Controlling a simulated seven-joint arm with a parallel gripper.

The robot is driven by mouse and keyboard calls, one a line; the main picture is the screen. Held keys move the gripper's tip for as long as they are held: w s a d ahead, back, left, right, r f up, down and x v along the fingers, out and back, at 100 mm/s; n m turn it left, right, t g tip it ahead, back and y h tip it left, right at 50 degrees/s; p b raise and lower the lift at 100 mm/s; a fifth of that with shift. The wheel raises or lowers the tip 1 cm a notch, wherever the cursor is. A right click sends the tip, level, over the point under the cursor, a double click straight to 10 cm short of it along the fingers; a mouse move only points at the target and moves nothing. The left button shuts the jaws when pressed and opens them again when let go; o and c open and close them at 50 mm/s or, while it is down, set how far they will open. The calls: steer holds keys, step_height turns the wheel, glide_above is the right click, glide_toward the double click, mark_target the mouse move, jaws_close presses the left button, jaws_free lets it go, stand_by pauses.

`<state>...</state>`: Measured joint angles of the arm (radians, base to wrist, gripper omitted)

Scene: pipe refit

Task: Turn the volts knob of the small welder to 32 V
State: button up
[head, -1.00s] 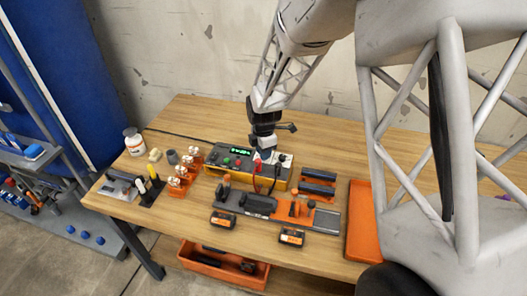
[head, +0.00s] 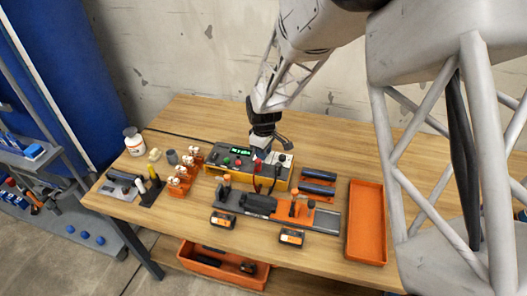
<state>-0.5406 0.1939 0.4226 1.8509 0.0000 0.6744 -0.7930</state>
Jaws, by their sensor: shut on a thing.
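The small welder (head: 222,154) is a grey and yellow box near the middle of the wooden bench. Its panel has a green lit display (head: 240,151), too small to read, and coloured buttons. My gripper (head: 261,154) points down at the panel, right of the display, and is shut on the volts knob. The jaws hide the knob, so its pointer cannot be read. A dark knob or socket (head: 282,158) shows to the right of my gripper. Red and black leads hang at the welder's front.
In front of the welder lies a grey and orange fixture (head: 327,221) with tools, with two dark orange-marked blocks nearer the edge. An orange tray (head: 367,222) lies to the right. Orange holders (head: 178,186) and a white jar (head: 134,142) stand left. The bench's back left is mostly clear.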

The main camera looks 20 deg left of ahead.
steer(key=shift+m, duration=1.1)
steer(key=o, duration=0.9)
steer(key=shift+r, duration=0.1)
steer(key=shift+r, duration=3.85)
